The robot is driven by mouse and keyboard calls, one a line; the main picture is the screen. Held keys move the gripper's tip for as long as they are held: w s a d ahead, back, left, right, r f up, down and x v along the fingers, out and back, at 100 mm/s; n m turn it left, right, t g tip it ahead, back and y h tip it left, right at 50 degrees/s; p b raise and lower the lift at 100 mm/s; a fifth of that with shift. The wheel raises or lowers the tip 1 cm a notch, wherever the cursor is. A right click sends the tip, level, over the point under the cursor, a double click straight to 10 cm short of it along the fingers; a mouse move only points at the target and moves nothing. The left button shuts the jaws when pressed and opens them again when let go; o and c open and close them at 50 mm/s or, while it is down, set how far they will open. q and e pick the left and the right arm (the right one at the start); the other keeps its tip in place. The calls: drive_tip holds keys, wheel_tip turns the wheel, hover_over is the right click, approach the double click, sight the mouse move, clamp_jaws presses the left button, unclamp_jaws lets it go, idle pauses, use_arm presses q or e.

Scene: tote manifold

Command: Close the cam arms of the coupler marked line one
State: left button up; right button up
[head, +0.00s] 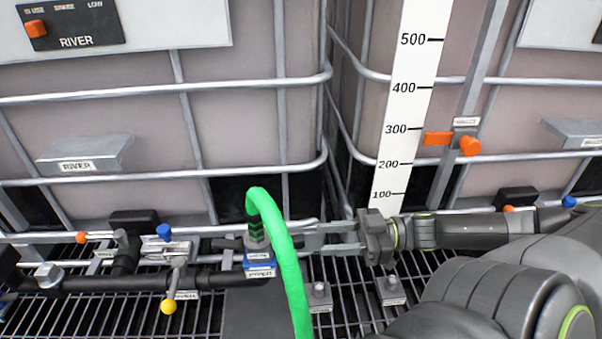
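A coupler (257,243) stands at the lower middle, with a green hose (270,215) rising from it and bending down to the right. A small white label and a blue label plate (260,271) sit at its front; I cannot read "line one" there. A dark arm (230,243) sticks out on the coupler's left side. Any cam arm on the right is largely hidden by the hose. My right gripper (318,238) reaches in from the right, its fingers pointing left and parted with a gap, just right of the hose. Nothing shows between them. My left gripper is out of view.
Two caged totes stand behind, with a level scale (407,110) between. A dark pipe (80,284) with a yellow-knobbed lever (169,306) and a blue-capped valve (164,232) lies left. Small grey blocks (320,295) sit on the grating. The hose hangs in front.

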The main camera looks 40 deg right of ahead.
sight(304, 239)
drive_tip(key=x, duration=0.1)
drive_tip(key=b+x, duration=0.1)
drive_tip(key=x, duration=0.1)
drive_tip(key=b+x, duration=0.1)
drive_tip(key=shift+w+a+f, duration=0.2)
drive_tip(key=shift+w+f, duration=0.05)
drive_tip(key=shift+w, duration=0.1)
drive_tip(key=shift+b+x, duration=0.35)
drive_tip(key=shift+x, duration=0.55)
drive_tip(key=shift+r, duration=0.2)
clamp_jaws()
